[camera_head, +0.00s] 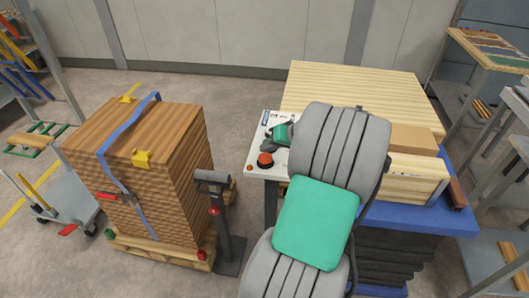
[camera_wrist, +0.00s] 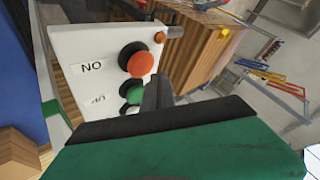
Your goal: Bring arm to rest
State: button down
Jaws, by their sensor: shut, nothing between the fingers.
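My arm reaches across the head view and hides part of the workbench. My gripper (camera_wrist: 158,88) is shut and empty in the wrist view, its dark fingers close over a white control panel (camera_wrist: 85,50). The panel has a red button (camera_wrist: 141,62), a green button (camera_wrist: 132,92) beside the fingers, and a small orange knob (camera_wrist: 175,32). I cannot tell whether the fingers touch a button. The red button also shows in the head view (camera_head: 265,160).
A strapped stack of wooden boards (camera_head: 150,180) stands on a pallet at left, with a dark post (camera_head: 220,225) beside it. Pale boards (camera_head: 350,90) lie behind my arm, with a blue-topped table (camera_head: 430,218) at right.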

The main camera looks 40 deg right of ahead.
notch_tip(320, 180, up, 3)
jog(key=shift+f+p, duration=0.1)
jog(key=shift+p, duration=0.6)
jog(key=shift+f, duration=0.1)
jog(key=shift+d, duration=0.1)
jog(key=w+a+r+n+g, duration=0.1)
jog(key=a+n+g, duration=0.1)
jog(key=a, duration=0.7)
jog(key=w+a+r+n+g, duration=0.1)
jog(key=a+r+n, duration=0.1)
jog(key=a, duration=0.7)
jog(key=s+a+n+g+h, duration=0.2)
jog(key=s+a, duration=0.8)
jog(key=a, duration=0.3)
jog(key=shift+s+r, duration=0.15)
jog(key=shift+r, duration=0.25)
